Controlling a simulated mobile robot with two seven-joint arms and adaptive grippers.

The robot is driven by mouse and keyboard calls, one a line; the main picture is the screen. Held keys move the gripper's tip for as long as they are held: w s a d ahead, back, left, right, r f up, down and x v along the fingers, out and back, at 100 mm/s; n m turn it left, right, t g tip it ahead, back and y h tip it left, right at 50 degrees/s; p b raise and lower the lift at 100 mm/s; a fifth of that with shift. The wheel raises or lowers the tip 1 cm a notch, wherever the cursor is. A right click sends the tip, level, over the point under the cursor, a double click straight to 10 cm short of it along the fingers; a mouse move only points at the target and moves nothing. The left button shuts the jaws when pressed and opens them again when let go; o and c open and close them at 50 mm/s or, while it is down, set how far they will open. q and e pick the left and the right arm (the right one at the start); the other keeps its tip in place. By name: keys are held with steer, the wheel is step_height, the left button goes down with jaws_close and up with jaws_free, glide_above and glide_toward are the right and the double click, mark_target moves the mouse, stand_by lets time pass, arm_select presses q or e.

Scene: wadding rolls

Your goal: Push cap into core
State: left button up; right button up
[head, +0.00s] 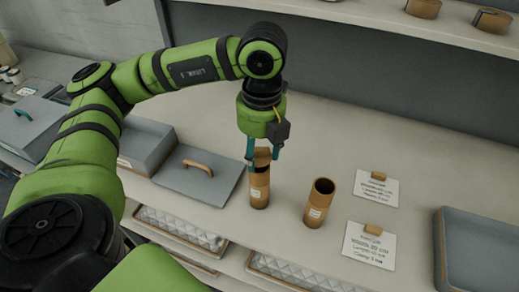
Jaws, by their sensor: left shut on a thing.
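A brown cardboard core (259,194) with a small white label stands upright on the pale worktop. My left gripper (263,157) points down over it and is shut on a brown cap (262,155) between its teal fingers. A dark band shows between the cap and the core body; whether the cap is partly inside the core or just above it, I cannot tell. A second brown core (319,203) stands upright to the right, with a dark open top. My right gripper is not in view.
Two white cards (376,188) (369,244) with small brown blocks lie to the right. A grey tray (477,250) sits at the right edge. A grey lid (198,174) with a wooden handle lies left of the core. A shelf (370,12) with brown rolls runs along the back.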

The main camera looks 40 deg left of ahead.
mark_target(261, 150)
arm_select(q)
steer(key=shift+r, duration=0.15)
stand_by(0.5)
steer(key=shift+r+p, duration=0.4)
steer(key=shift+r, duration=0.25)
steer(key=shift+b, duration=0.3)
stand_by(0.7)
steer(key=o, duration=0.5)
steer(key=shift+f, duration=0.1)
steer(key=r+p, duration=0.7)
steer(key=r, duration=0.4)
steer(key=shift+d, duration=0.2)
stand_by(0.7)
